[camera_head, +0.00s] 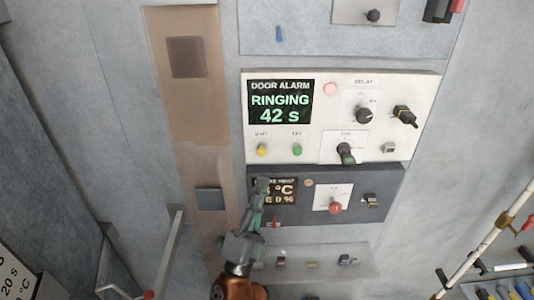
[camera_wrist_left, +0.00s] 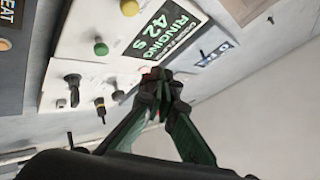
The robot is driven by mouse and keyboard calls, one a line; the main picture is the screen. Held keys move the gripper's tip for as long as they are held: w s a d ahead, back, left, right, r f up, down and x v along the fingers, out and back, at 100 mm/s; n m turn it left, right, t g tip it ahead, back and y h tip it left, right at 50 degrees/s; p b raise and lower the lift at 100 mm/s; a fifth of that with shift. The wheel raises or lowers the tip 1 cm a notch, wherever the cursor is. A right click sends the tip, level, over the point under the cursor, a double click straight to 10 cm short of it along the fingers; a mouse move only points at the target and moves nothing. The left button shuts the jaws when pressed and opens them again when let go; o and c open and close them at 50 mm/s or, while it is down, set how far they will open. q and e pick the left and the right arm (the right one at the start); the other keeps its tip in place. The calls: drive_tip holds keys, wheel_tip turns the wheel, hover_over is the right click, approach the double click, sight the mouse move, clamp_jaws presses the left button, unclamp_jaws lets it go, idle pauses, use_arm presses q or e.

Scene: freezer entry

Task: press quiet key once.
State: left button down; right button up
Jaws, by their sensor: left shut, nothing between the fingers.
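The white door alarm panel (camera_head: 430,90) has a display (camera_head: 281,102) reading RINGING 42 S. Below the display are a yellow button (camera_head: 262,150) on the left, under a small blurred label that may read QUIET, and a green button (camera_head: 297,150) to its right. In the left wrist view the yellow button (camera_wrist_left: 130,7) is at the top edge and the green button (camera_wrist_left: 101,48) lies below it. My left gripper (camera_head: 261,186) is shut and empty, in front of the dark panel below the yellow button. In the wrist view its fingertips (camera_wrist_left: 162,82) overlap the alarm panel; contact cannot be judged.
The dark panel (camera_head: 388,190) has a partly hidden display and a red knob (camera_head: 335,208). The alarm panel also carries a delay knob (camera_head: 364,114), a black-and-yellow switch (camera_head: 405,115) and a lower knob (camera_head: 346,154). A grey shelf (camera_head: 365,268) with small parts is below. A rail (camera_head: 170,255) stands left.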

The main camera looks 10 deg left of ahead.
drive_tip(key=shift+o, duration=0.8)
drive_tip(key=shift+s+d, duration=0.2)
drive_tip(key=shift+s, duration=0.1)
use_arm(q)
drive_tip(key=b, duration=0.1)
approach(262, 150)
wheel_tip(262, 150, up, 5)
drive_tip(key=w+d, duration=0.2)
drive_tip(key=w, duration=0.1)
drive_tip(key=shift+w+f, duration=0.15)
use_arm(e)
drive_tip(key=shift+s+a+f, duration=0.1)
drive_tip(key=shift+s+f, duration=0.05)
drive_tip(key=shift+f, duration=0.25)
drive_tip(key=shift+s+a+f, duration=0.1)
drive_tip(key=shift+s+f, duration=0.05)
drive_tip(key=shift+f, duration=0.25)
drive_tip(key=shift+d, duration=0.35)
use_arm(q)
drive_tip(key=shift+w+b, duration=0.1)
drive_tip(key=shift+b, duration=0.25)
drive_tip(key=shift+w+a, duration=0.1)
drive_tip(key=shift+w, duration=0.2)
use_arm(e)
drive_tip(key=shift+a+f, duration=0.1)
drive_tip(key=shift+a, duration=0.2)
